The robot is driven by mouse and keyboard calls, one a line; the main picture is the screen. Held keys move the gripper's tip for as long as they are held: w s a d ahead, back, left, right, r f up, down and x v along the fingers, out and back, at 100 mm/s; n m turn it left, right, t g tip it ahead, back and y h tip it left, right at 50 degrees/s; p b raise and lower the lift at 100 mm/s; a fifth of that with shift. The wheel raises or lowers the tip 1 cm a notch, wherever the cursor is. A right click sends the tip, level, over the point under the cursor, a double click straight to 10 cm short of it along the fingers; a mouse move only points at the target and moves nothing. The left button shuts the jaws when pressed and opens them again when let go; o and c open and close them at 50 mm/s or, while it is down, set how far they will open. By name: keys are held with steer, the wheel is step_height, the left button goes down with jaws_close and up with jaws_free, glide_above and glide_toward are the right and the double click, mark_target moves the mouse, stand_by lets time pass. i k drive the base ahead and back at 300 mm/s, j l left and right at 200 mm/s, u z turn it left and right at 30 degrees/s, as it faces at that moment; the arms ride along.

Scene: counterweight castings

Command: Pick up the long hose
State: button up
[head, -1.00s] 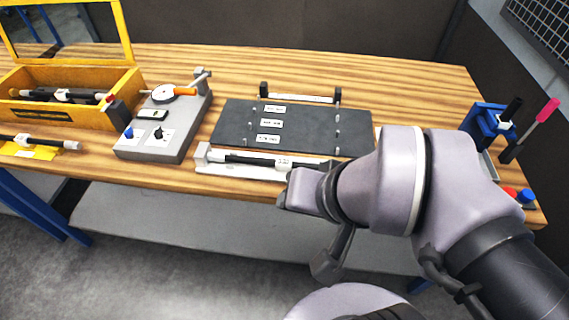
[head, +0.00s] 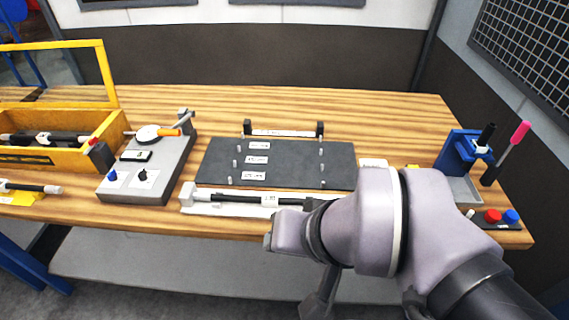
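A dark, hose-like piece with a white label (head: 272,200) lies along a pale long holder (head: 232,210) at the table's front edge; its right end is hidden by my arm. Another dark piece with a white label (head: 22,186) lies on a yellow support at the left edge. More dark labelled pieces (head: 62,138) lie in the yellow wooden box. I cannot tell which one is the long hose. Part of my gripper (head: 318,304) seems to show below my wrist, off the table's front edge. Its fingers are mostly hidden, so its opening cannot be told.
A dark plate with labels and small pegs (head: 300,165) lies mid-table, with a low rack (head: 283,133) behind it. A grey gauge stand (head: 150,165) is to the left. The yellow box (head: 85,160) has a raised frame. A blue holder (head: 462,155) and red and blue buttons (head: 502,217) are at right.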

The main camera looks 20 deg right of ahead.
mark_target(268, 200)
steer(key=i+j+z, duration=0.1)
steer(key=z, duration=0.25)
steer(key=i+j+z, duration=0.2)
steer(key=i+z, duration=0.15)
